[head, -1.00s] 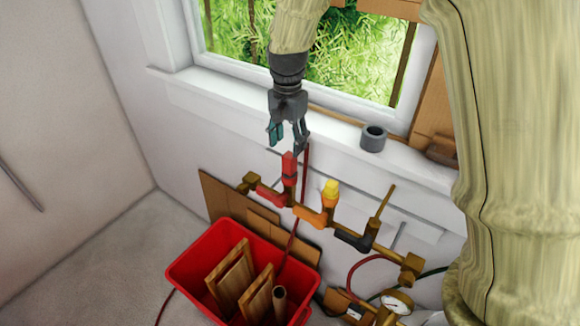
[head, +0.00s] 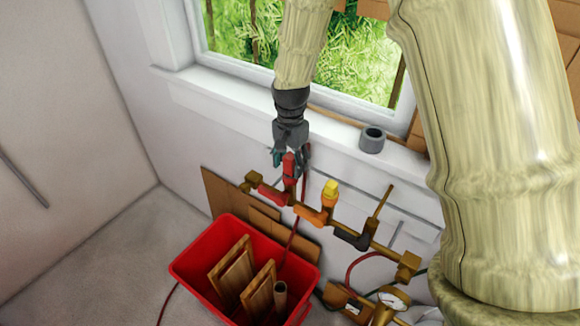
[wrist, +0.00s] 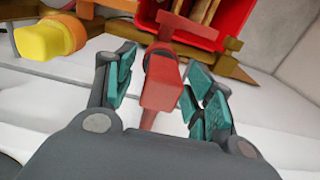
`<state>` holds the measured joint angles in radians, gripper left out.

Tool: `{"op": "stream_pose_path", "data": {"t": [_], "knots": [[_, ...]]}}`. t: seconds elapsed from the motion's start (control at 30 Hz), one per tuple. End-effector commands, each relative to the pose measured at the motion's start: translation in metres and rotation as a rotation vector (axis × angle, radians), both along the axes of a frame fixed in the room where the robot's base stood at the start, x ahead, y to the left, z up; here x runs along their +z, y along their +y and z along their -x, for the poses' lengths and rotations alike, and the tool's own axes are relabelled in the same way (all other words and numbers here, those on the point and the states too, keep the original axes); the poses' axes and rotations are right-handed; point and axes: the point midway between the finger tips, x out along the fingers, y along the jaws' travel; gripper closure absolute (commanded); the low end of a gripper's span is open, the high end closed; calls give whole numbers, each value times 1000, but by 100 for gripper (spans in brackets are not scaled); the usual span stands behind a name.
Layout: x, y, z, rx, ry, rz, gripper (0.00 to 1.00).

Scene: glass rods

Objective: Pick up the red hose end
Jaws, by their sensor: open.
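The red hose end (head: 289,166) stands upright on the brass manifold (head: 312,216), above its red valve handle (head: 272,194). A red hose hangs down from it. My gripper (head: 291,159) is open around the hose end's upper part. In the wrist view the red hose end (wrist: 161,82) lies between the teal finger pads of my gripper (wrist: 163,90). A gap shows on both sides, a little wider toward the left pads. The far lower part of the hose end is partly hidden in the head view by the fingers.
A yellow cap (head: 330,188) on an orange valve sits right of the hose end, and also shows in the wrist view (wrist: 42,42). A red bin (head: 190,285) with wooden pieces stands below. A grey ring (head: 372,139) rests on the windowsill (head: 330,128).

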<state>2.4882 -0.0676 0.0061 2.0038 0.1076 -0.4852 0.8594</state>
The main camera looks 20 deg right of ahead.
Motion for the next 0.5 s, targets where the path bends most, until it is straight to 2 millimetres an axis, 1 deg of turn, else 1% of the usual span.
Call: {"op": "stream_pose_path", "data": {"t": [0.17,0.2,0.27,0.3,0.43,0.47,0.5], "knots": [[0,0,0,0,0,0,46],[0,0,0,0,0,0,54],[0,0,0,0,0,0,65],[0,0,0,0,0,0,72],[0,0,0,0,0,0,96],[0,0,0,0,0,0,100],[0,0,0,0,0,0,100]]}}
